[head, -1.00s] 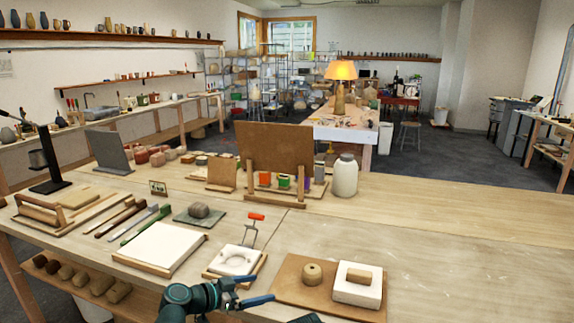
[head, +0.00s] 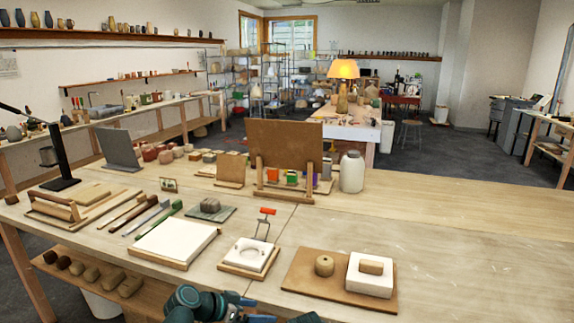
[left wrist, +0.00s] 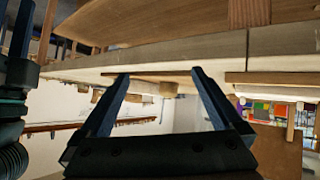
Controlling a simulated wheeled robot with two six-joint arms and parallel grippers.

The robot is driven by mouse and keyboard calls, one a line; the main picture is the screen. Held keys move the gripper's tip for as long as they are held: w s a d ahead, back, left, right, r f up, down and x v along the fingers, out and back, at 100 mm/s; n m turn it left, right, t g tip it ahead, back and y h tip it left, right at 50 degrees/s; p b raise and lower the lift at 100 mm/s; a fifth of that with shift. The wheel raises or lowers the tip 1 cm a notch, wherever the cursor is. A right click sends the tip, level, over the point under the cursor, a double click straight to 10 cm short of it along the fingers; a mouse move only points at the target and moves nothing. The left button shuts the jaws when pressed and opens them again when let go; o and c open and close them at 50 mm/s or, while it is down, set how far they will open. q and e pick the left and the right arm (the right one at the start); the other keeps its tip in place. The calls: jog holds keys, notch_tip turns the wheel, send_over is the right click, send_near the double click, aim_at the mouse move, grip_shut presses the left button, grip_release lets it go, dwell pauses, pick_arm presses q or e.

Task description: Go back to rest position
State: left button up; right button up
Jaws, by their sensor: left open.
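My left gripper (head: 258,309) shows at the bottom edge of the head view, in front of the workbench's near edge. It is open, with its blue fingers apart. In the left wrist view the two dark fingers (left wrist: 160,74) stand spread with nothing between them. The workbench (head: 450,245) lies just beyond the gripper, and its wooden edge crosses the left wrist view. A small dark part of my own body shows at the bottom of the head view, right of the left gripper.
The bench's right side is clear.

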pick_arm(q)
jog(key=s+a+f+n+g+y, duration=0.5)
jog(key=s+a+f+n+y, duration=0.4)
jog(key=s, duration=0.2)
jog(key=s+d+r+m+p, duration=0.2)
jog(key=d, duration=0.3)
jog(key=s+d+r+m+g+y+p, duration=0.1)
jog(key=s+d+r+m+p, duration=0.1)
jog(key=d, duration=0.4)
jog(key=shift+s+y, duration=0.3)
jog(key=shift+s, duration=0.55)
